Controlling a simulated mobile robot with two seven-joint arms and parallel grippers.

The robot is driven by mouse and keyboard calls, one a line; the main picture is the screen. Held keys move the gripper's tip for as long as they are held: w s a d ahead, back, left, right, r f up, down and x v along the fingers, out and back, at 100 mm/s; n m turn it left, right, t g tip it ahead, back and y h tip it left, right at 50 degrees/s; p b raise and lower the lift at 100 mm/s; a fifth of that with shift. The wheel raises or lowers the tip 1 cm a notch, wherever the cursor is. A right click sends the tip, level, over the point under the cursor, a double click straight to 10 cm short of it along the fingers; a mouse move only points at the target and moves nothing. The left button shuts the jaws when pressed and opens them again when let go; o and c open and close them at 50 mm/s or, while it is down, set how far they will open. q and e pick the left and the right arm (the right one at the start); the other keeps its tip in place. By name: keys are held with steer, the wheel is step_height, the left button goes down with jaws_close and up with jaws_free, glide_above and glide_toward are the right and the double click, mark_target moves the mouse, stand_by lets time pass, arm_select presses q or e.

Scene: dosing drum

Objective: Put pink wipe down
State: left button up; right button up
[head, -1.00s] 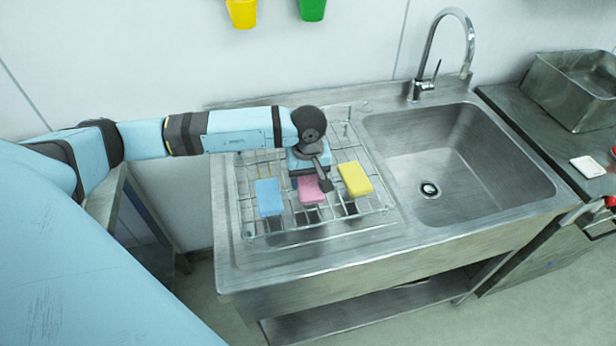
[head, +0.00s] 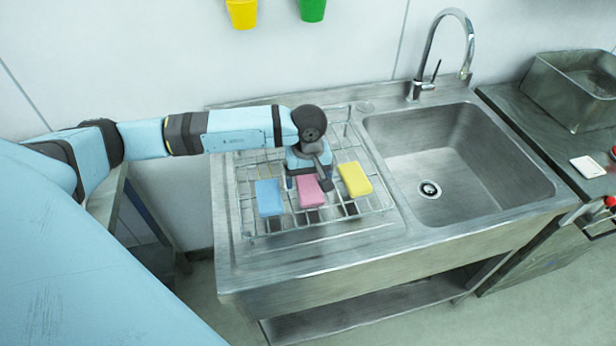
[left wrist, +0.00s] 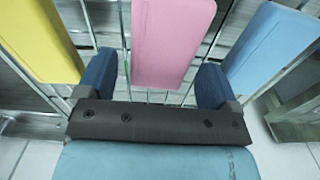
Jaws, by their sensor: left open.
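The pink wipe (head: 310,191) lies on the wire rack (head: 247,222) between the blue wipe (head: 268,197) and the yellow wipe (head: 354,180). In the left wrist view the pink wipe (left wrist: 170,40) shows between the two fingers of my left gripper (left wrist: 157,82), with a gap on each side. My left gripper (head: 312,180) is open over the rack at the pink wipe's far end; the wrist hides part of the fingers. The yellow wipe (left wrist: 38,38) and the blue wipe (left wrist: 272,48) flank it in the left wrist view. My right gripper is not in view.
The rack stands on the drainboard of a steel sink unit, left of the empty basin (head: 455,165). A tap (head: 425,88) rises behind the basin. A yellow cup (head: 242,14) and a green cup (head: 312,9) hang on the wall. A steel tray (head: 575,90) stands at right.

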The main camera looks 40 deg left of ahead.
mark_target(309, 181)
arm_select(q)
step_height(309, 181, up, 13)
steer(key=b, duration=0.2)
steer(key=shift+w, duration=0.15)
steer(key=shift+f, duration=0.1)
stand_by(0.3)
